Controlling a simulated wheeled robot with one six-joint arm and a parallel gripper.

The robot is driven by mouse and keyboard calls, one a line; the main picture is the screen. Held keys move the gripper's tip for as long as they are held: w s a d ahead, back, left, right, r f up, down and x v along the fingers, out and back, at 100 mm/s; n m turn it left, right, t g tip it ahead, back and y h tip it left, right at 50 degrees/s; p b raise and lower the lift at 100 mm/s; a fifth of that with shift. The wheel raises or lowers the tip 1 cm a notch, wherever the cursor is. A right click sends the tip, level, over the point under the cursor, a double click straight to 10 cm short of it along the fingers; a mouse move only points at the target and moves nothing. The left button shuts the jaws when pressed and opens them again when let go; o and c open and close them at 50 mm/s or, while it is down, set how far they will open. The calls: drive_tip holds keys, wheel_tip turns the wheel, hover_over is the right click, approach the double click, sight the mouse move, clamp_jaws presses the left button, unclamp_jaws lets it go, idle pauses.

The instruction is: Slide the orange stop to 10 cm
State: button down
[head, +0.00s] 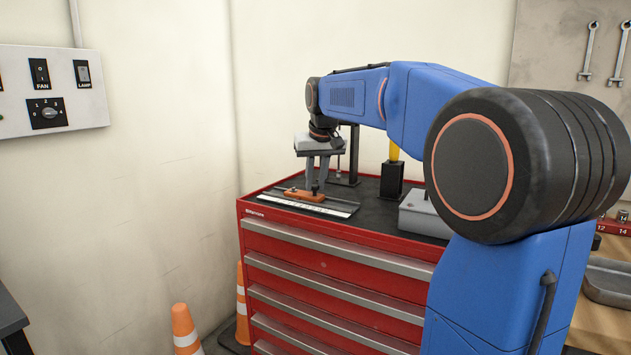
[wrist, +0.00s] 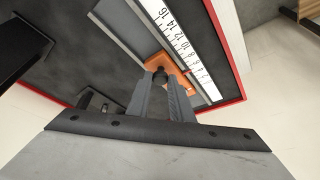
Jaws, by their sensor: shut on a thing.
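The orange stop (head: 303,195) sits on a grey rail beside a white ruler (head: 322,207) on top of the red tool cabinet. In the wrist view the stop (wrist: 182,83) lies against the rail, next to the ruler (wrist: 185,45), whose printed numbers run down from 16. The stop is near the low-number end, below the 10 mark; its exact reading is too small to tell. My gripper (head: 315,186) reaches down from above. In the wrist view my gripper (wrist: 160,80) is shut on the stop's dark knob (wrist: 160,75), with one finger at each side.
A grey box (head: 424,216) stands right of the ruler on the cabinet's dark top (head: 375,197). A black block with a yellow upright (head: 391,180) and a black stand (head: 352,155) are behind. Traffic cones (head: 184,328) stand on the floor left of the cabinet.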

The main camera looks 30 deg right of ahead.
drive_tip(key=s+d, duration=0.2)
drive_tip(key=s, duration=0.1)
drive_tip(key=shift+s+d, duration=0.15)
drive_tip(key=shift+s, duration=0.1)
drive_tip(key=c, duration=1.6)
unclamp_jaws()
drive_tip(key=shift+r, duration=0.1)
drive_tip(key=v, duration=1.7)
drive_tip(key=shift+r, duration=0.1)
drive_tip(key=s+a+f, duration=0.4)
drive_tip(key=s+f, duration=0.5)
drive_tip(key=f, duration=0.4)
drive_tip(key=s+a+f+n, duration=0.1)
drive_tip(key=s+a+f, duration=0.2)
drive_tip(key=s+f, duration=0.6)
drive_tip(key=s+a+f+n, duration=0.1)
drive_tip(key=s+a+f, duration=0.3)
drive_tip(key=s+f, duration=0.5)
drive_tip(key=shift+a+f+y, duration=0.2)
drive_tip(key=shift+f, duration=1.7)
drive_tip(key=shift+a+f+y, duration=0.15)
drive_tip(key=shift+f+y, duration=0.05)
drive_tip(key=shift+f, duration=1.7)
